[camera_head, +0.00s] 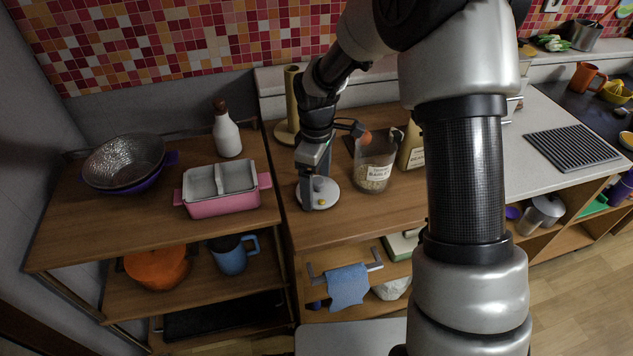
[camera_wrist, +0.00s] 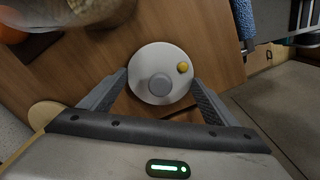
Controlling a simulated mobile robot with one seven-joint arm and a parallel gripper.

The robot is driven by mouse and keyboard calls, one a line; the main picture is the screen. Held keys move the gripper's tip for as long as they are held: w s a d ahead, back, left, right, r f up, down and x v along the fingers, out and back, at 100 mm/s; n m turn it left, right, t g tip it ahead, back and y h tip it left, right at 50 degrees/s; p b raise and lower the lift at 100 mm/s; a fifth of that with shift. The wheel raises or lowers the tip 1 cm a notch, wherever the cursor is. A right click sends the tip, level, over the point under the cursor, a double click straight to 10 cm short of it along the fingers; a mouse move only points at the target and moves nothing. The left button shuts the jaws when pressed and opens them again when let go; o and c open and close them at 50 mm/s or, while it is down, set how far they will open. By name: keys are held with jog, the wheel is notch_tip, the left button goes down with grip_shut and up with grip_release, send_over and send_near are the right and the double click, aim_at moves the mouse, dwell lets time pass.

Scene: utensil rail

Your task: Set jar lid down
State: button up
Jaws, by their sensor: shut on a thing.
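The jar lid is a round white disc with a grey knob and a small yellow spot (camera_head: 325,187); it also shows in the wrist view (camera_wrist: 148,55). My gripper (camera_head: 316,183) is shut on the lid, with one finger at each side of its rim in the wrist view (camera_wrist: 160,83). The lid looks level, at or just above the wooden counter (camera_head: 270,126). I cannot tell whether its underside touches the wood. A labelled glass jar (camera_head: 375,174) stands just right of the lid in the head view. Part of it shows at the top left of the wrist view (camera_wrist: 75,8).
A pink divided dish (camera_head: 222,205) and a white bottle (camera_head: 227,136) stand on the shelf to the left. A brass-coloured holder (camera_head: 291,98) stands behind my gripper. A blue towel (camera_head: 347,287) hangs below the counter's front edge. Some bare wood lies in front of the lid.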

jog(key=shift+f, duration=0.1)
jog(key=o, duration=1)
